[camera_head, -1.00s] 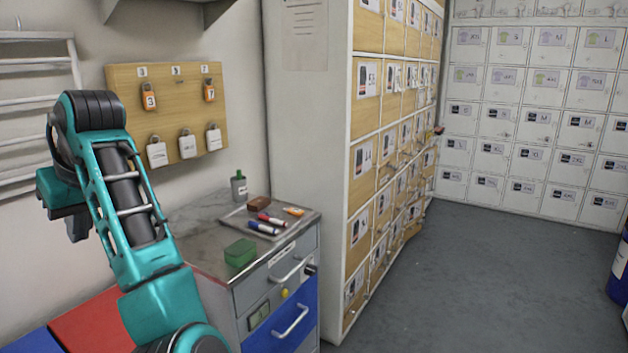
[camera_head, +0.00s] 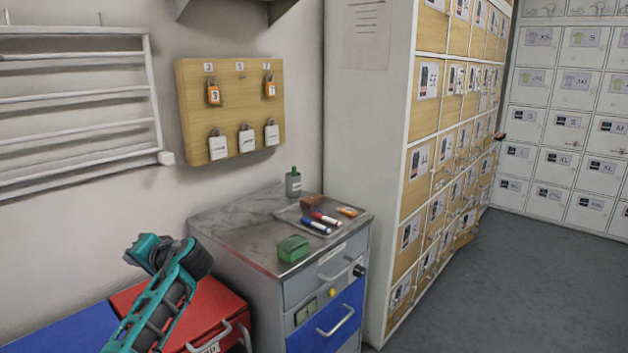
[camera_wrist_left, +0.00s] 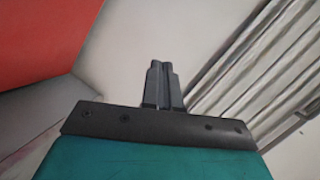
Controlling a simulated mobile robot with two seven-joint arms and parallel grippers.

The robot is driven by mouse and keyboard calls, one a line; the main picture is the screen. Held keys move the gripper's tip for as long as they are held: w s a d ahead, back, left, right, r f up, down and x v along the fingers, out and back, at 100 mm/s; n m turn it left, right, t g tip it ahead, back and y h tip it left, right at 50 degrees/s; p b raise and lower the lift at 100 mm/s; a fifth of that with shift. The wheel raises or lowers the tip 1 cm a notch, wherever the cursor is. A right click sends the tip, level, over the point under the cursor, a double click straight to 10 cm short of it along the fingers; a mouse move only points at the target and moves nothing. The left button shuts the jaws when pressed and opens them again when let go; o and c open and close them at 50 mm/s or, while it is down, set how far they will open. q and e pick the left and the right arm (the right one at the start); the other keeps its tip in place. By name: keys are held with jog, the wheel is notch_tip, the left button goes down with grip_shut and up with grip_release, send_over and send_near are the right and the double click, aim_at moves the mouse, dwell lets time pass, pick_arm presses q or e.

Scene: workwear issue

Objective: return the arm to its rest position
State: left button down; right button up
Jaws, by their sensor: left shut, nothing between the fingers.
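My left arm (camera_head: 165,300) is in the lower left of the head view, bent low in front of the red box. Its fingers cannot be made out there. In the left wrist view my left gripper (camera_wrist_left: 160,70) has its two dark fingers together, with nothing between them. A red surface (camera_wrist_left: 40,40) fills the upper left of that view, and white rails (camera_wrist_left: 245,75) run along its right side. The fingers look clear of both. My right gripper is in neither current view.
A red box (camera_head: 215,310) and a blue surface (camera_head: 70,333) lie around my left arm. A grey drawer cabinet (camera_head: 235,235) stands beside them, with a green box (camera_head: 293,248) and markers on top. A padlock board (camera_head: 230,100) and a wall rack (camera_head: 75,95) hang behind. Floor is open at right.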

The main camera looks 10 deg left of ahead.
pick_arm(q)
jog(key=w+d+m+t+h, duration=0.4)
jog(key=w+d+t+h, duration=0.3)
jog(key=w, duration=0.3)
jog(key=w+d+r+t+h, duration=0.5)
jog(key=d+r+t, duration=0.15)
jog(key=d, duration=0.25)
jog(key=s+d+f+g+h, duration=0.1)
jog(key=s+d+f, duration=0.2)
jog(key=s+f, duration=0.3)
jog(key=s+d+f+m+g+h, duration=0.1)
jog(key=s+d+f, duration=0.2)
jog(key=s+f, duration=0.35)
jog(key=s+d+f+g+h, duration=0.1)
jog(key=s+d+f, duration=0.25)
jog(key=f, duration=0.55)
jog(key=s+d+f+g, duration=0.1)
jog(key=s+d+f, duration=0.2)
jog(key=s, duration=0.8)
jog(key=s+d+f+g+h, duration=0.1)
jog(key=s+d+f, duration=0.3)
jog(key=s, duration=0.7)
notch_tip(320, 180, down, 2)
jog(key=shift+d+f+n+g, duration=0.1)
jog(key=shift+d+n+g, duration=0.15)
jog(key=shift+g, duration=0.4)
